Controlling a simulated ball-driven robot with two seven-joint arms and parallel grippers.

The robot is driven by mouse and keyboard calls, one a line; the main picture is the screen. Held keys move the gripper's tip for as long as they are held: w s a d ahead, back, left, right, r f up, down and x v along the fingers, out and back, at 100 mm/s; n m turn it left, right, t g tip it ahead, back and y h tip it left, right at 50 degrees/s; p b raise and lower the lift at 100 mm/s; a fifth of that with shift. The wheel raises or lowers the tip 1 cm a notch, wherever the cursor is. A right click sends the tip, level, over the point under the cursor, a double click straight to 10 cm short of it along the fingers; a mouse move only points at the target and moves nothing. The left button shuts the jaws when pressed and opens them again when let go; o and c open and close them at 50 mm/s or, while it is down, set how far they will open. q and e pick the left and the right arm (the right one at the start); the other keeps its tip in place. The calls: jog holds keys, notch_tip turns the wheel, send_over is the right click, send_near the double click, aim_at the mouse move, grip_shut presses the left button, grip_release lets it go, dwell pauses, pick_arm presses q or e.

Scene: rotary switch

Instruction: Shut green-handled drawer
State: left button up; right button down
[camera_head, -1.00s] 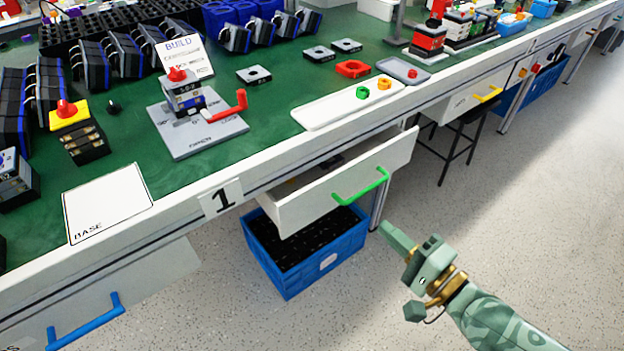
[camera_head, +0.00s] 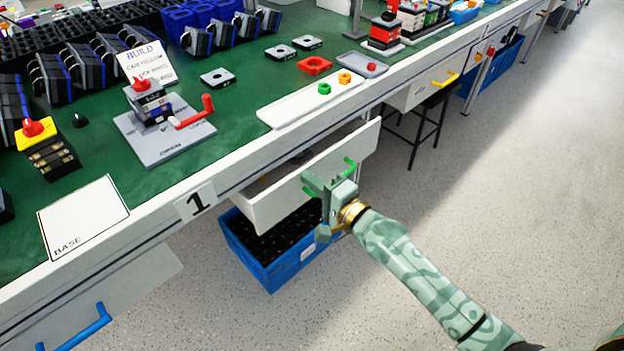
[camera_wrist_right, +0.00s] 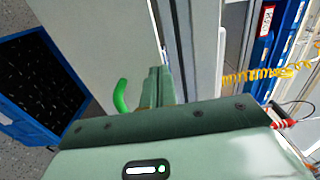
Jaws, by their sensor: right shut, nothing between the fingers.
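The green-handled drawer (camera_head: 280,212) sticks out from under the bench, open, with parts of its inside showing. Its green handle (camera_head: 348,166) is on the front panel and partly hidden by my right gripper. My right gripper (camera_head: 318,185) is shut and empty, in front of the drawer front at the handle. In the right wrist view the shut fingers (camera_wrist_right: 157,85) are beside the green handle (camera_wrist_right: 120,96), pointing along the pale drawer panel (camera_wrist_right: 110,35). I cannot tell whether the fingers touch the panel. My left gripper is out of view.
A blue crate (camera_head: 272,279) stands on the floor under the drawer. A blue-handled drawer (camera_head: 90,325) is at lower left and a yellow-handled one (camera_head: 425,88) is farther right. A black stool (camera_head: 432,120) stands under the bench. The floor at right is clear.

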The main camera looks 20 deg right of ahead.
jog(key=shift+w, duration=0.15)
jog(key=shift+x, duration=1.1)
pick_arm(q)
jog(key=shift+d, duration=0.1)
